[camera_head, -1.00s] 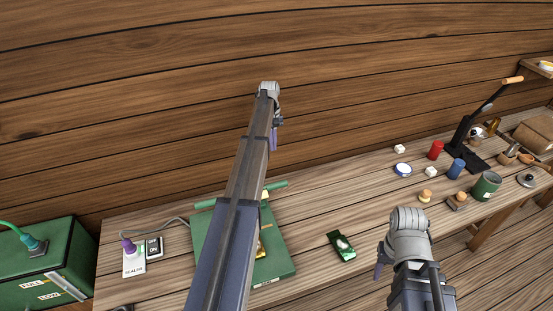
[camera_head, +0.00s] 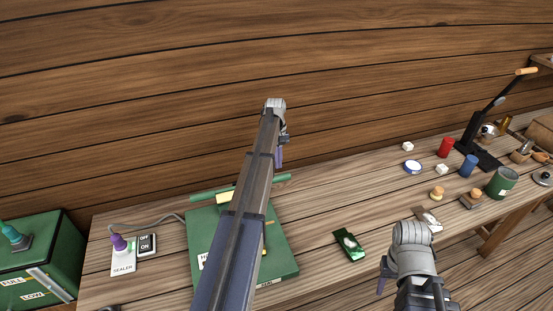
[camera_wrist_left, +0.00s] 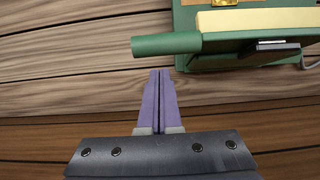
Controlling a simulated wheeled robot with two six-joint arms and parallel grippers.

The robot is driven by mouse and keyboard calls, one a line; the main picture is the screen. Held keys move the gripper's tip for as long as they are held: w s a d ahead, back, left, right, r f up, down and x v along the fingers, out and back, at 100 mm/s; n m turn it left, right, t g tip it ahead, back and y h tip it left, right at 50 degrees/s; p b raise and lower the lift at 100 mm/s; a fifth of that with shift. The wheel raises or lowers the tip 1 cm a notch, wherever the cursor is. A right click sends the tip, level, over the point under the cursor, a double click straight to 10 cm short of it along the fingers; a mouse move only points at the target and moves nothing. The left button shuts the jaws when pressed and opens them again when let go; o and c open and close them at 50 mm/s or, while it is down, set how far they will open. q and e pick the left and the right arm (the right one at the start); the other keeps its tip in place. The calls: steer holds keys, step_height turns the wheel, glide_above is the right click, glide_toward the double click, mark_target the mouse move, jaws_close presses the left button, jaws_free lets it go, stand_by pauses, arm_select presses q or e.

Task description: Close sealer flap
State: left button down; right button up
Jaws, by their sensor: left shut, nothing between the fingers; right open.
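The green sealer (camera_head: 282,258) lies on the bench, largely hidden by my left arm in the head view. Its green bar handle (camera_head: 276,180) runs along the back edge, beside a cream strip (camera_head: 225,197). How far the flap is tilted is hard to tell. The left wrist view shows the bar end (camera_wrist_left: 165,44) and the cream strip (camera_wrist_left: 260,20). My left gripper (camera_head: 279,160) is shut and empty behind the bar; its fingertips (camera_wrist_left: 160,72) appear just short of the bar, apart from it. My right gripper (camera_head: 381,285) is open and empty over the front edge.
A switch box labelled SEALER (camera_head: 123,262) with a purple plug stands left of the sealer. A green box (camera_head: 38,258) is at the far left. A dark green packet (camera_head: 349,244) lies right of the sealer. Cans (camera_head: 469,165) and small items crowd the right.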

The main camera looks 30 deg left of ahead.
arm_select(q)
steer(key=shift+s+d+f, duration=0.45)
steer(key=shift+d, duration=0.1)
steer(key=shift+s+d+f, duration=0.1)
steer(key=shift+s+d, duration=0.35)
steer(key=shift+s, duration=0.05)
steer(key=s+d+f+t+y+b, duration=0.6)
steer(key=d+f+b, duration=0.3)
steer(key=b, duration=0.8)
steer(key=shift+s+f+t+y+b, duration=0.4)
steer(key=shift+s+f+y, duration=0.45)
steer(key=shift+f, duration=0.4)
